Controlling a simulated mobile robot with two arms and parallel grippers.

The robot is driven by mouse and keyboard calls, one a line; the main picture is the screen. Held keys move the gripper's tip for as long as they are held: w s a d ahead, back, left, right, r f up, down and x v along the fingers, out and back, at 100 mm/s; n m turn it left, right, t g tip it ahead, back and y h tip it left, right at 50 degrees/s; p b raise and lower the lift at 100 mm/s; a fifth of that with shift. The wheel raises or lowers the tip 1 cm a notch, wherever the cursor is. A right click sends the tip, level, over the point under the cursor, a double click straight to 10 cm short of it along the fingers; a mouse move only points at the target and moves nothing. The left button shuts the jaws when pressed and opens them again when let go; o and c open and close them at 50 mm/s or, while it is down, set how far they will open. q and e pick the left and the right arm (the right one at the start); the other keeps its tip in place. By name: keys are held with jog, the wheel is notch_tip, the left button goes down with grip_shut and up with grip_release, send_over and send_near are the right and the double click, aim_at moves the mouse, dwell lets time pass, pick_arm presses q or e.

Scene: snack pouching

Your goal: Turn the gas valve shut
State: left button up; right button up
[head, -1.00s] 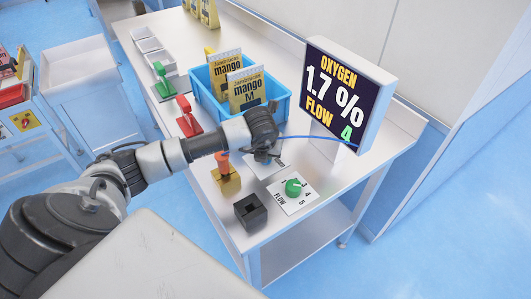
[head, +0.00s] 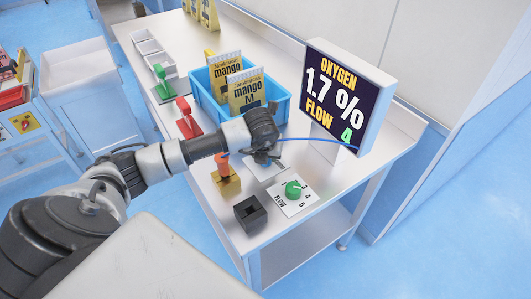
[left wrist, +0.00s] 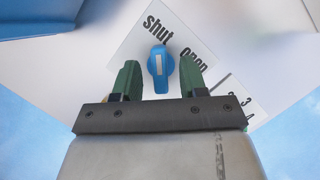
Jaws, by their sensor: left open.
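The gas valve is a blue knob (left wrist: 161,84) with a white mark, on a white plate (left wrist: 128,45) printed "shut" and "open". In the left wrist view the knob's long side runs roughly up-down, with "shut" above it and "open" to its upper right. My left gripper (left wrist: 160,80) is open, with one green finger on each side of the knob and a gap on both sides. I cannot tell how deep the fingers reach. In the head view my left gripper (head: 263,153) hides the knob, and only part of the plate shows. My right gripper is not in view.
Close by on the bench stand a green flow dial (head: 293,189), a black block (head: 250,213) and an orange-topped brass block (head: 228,185). Behind are a blue bin (head: 204,87) of mango pouches and a display (head: 345,95) reading oxygen 1.7 %, flow 4. Red (head: 188,122) and green levers stand left.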

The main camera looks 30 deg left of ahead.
pick_arm(q)
jog(key=b+v, duration=0.1)
jog(key=v, duration=0.9)
jog(key=shift+r+b, duration=0.2)
jog(key=shift+b, duration=0.1)
jog(key=shift+s+f, duration=0.1)
jog(key=shift+s, duration=0.05)
